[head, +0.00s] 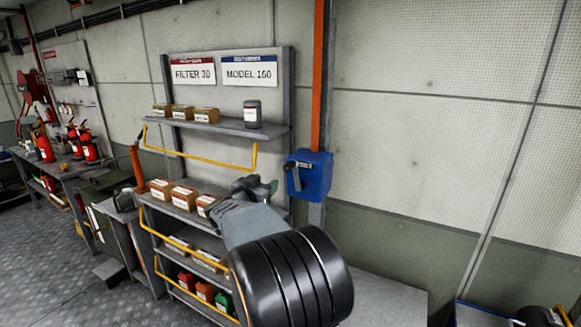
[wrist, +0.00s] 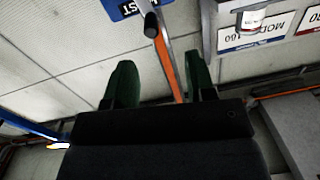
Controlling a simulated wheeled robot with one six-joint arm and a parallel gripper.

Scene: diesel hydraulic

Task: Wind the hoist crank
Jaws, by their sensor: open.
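The hoist is a blue box (head: 312,182) on the wall post, right of the shelf rack. Its small grey crank (head: 296,177) is on the box's left front side. In the wrist view the blue box (wrist: 124,7) is cut off at the top edge. The crank (wrist: 152,25), with a dark knob, hangs near the top, beyond the fingertips. I see no contact with the crank.
An orange vertical strip (head: 319,75) runs up the wall above the box. A shelf rack (head: 236,127) with cartons, a dark canister (head: 252,113) and yellow rails stands close on the left. A workbench with red extinguishers (head: 44,145) is farther left. The wall right of the box is clear.

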